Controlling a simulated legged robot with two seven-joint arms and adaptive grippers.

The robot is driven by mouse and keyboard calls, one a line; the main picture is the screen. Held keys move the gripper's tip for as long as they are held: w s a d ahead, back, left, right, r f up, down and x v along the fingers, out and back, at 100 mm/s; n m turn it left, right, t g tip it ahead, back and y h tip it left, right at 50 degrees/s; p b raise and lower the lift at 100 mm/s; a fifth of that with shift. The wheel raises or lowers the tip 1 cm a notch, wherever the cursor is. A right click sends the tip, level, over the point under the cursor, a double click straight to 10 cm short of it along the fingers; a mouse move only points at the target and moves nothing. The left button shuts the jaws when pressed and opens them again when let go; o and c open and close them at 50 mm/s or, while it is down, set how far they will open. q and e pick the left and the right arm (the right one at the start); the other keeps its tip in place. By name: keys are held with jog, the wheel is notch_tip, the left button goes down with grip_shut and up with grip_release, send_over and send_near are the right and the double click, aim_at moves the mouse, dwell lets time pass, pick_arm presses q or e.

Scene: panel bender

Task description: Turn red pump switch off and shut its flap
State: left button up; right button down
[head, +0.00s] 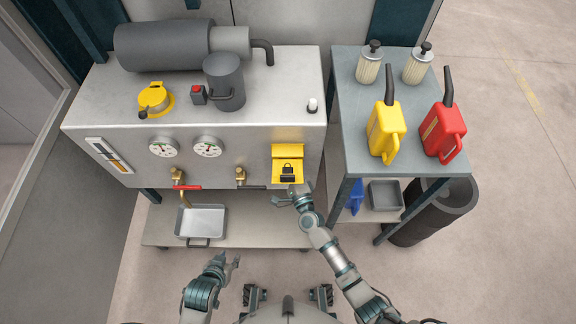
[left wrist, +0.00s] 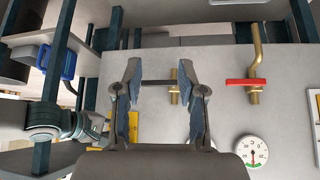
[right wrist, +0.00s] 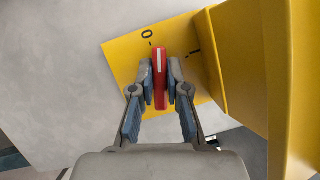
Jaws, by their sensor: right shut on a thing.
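The red pump switch (right wrist: 160,80) is a red handle with a white line on a yellow plate (right wrist: 122,60) marked 0 and I. Its line points between the marks, nearer the 0. My right gripper (right wrist: 160,82) is shut on the handle; it also shows in the head view (head: 294,190), at the lower edge of the yellow switch box. The yellow flap (head: 288,151) stands open above the plate; it fills the right side of the right wrist view (right wrist: 290,70). My left gripper (left wrist: 160,75) is open and empty, low in front of the bench in the head view (head: 230,262).
A black padlock-shaped thing (head: 287,171) shows at the switch box. Two gauges (head: 207,147) and brass valves (head: 240,175) are left of it on the panel. A metal tray (head: 202,220) sits below. Yellow (head: 385,130) and red (head: 443,130) cans stand on the side table.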

pick_arm(q)
jog(key=s+a+g+y+p, duration=0.1)
jog(key=s+a+g+p, duration=0.15)
jog(key=s+g, duration=0.4)
notch_tip(320, 180, down, 9)
jog(key=t+p, duration=0.1)
jog(key=shift+s+t+p, duration=0.3)
jog(key=shift+t+p, duration=0.05)
jog(key=shift+p, duration=0.05)
pick_arm(e)
jog(key=shift+s+a+f+n+g, duration=0.15)
jog(key=shift+n+g, duration=0.2)
jog(key=shift+n, duration=0.5)
jog(key=shift+s+a+f+n+g, duration=0.15)
jog(key=shift+n+g, duration=0.2)
jog(key=shift+n, duration=0.5)
pick_arm(q)
jog(key=shift+d, duration=0.1)
pick_arm(e)
jog(key=c, duration=1.2)
grip_release()
jog(key=shift+w, duration=0.1)
jog(key=shift+o, duration=0.2)
jog(key=shift+w+r, duration=0.1)
pick_arm(q)
jog(key=shift+a+f, duration=0.1)
jog(key=shift+a, duration=0.15)
